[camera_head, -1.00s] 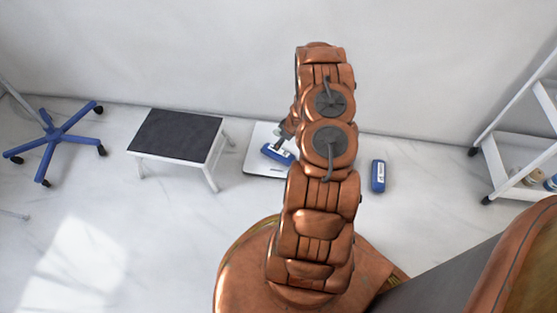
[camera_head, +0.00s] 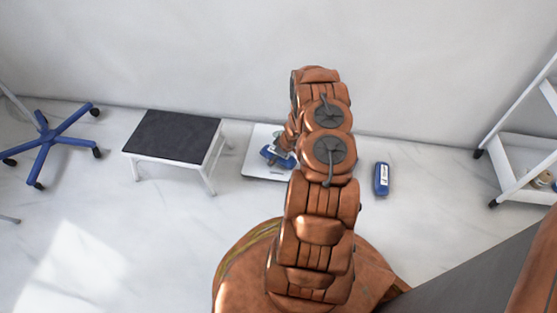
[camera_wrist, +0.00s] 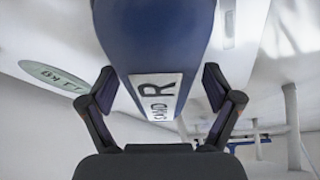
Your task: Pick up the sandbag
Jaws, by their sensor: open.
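A blue sandbag (camera_head: 270,158) with a white label lies on a flat white scale (camera_head: 258,172) on the floor, partly hidden by my arm in the head view. In the wrist view this sandbag (camera_wrist: 155,35) fills the upper middle, its label facing the camera. My gripper (camera_wrist: 158,88) is open, with one finger on each side of the sandbag. I cannot tell whether the fingers touch it. A second blue sandbag (camera_head: 381,179) with a white label lies alone on the floor to the right of my arm.
A black-topped white step stool (camera_head: 172,136) stands left of the scale. A blue wheeled base (camera_head: 48,140) is at the far left. A white shelf trolley (camera_head: 515,150) stands at the right. The wall is close behind the scale. Floor around the second sandbag is clear.

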